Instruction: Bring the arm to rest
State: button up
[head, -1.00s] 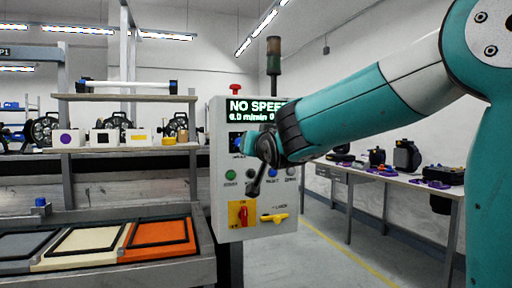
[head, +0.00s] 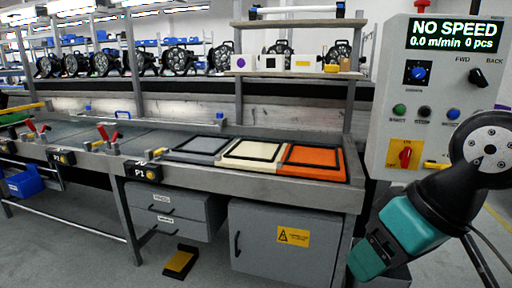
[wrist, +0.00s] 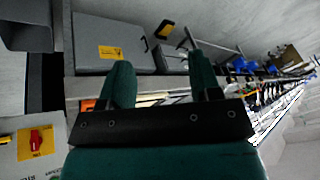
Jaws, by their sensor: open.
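My gripper (wrist: 159,62) shows in the wrist view with its two teal fingers wide apart and nothing between them. Beyond the fingers lie the workbench and a grey cabinet, seen tilted. In the head view my arm (head: 405,230) is folded at the lower right, its teal and black part in front of the lower edge of the control panel (head: 385,130). I cannot make out the fingertips in the head view.
The bench holds grey, cream and orange (head: 313,160) trays with black frames. A grey cabinet (head: 275,245) and drawers (head: 165,210) stand below. A black and yellow pedal (head: 181,261) lies on the floor. The panel reads "NO SPEED". Open floor lies in front of the bench.

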jog(key=s+a+n+g+p, duration=0.1)
jog(key=s+n+g+p, duration=0.15)
jog(key=s, duration=0.45)
notch_tip(320, 180, up, 16)
jog(key=p, duration=1.5)
jog(key=shift+w, duration=0.4)
jog(key=shift+r+m, duration=0.1)
jog(key=shift+m, duration=0.15)
